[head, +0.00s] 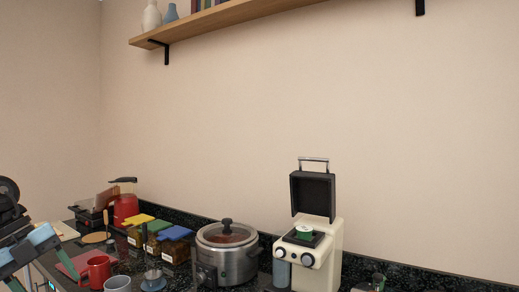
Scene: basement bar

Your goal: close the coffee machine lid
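The cream coffee machine (329,262) stands on the dark counter, right of centre. Its dark lid (313,194) is raised upright at the back, with a metal handle (313,160) at its top. A green and white item, possibly a pod, sits in the open top (304,232). My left arm, black with teal parts, comes in at the left edge, far from the machine. The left gripper (30,248) is partly cut off by the frame, and whether it is open is unclear. I cannot make out my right gripper.
A steel slow cooker (227,262) stands left of the machine. Jars with coloured lids (174,247), a red kettle (125,208), a red mug (97,269) and a grey mug (118,284) are farther left. A small dark object (377,282) is right of the machine. A wooden shelf (215,20) hangs above.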

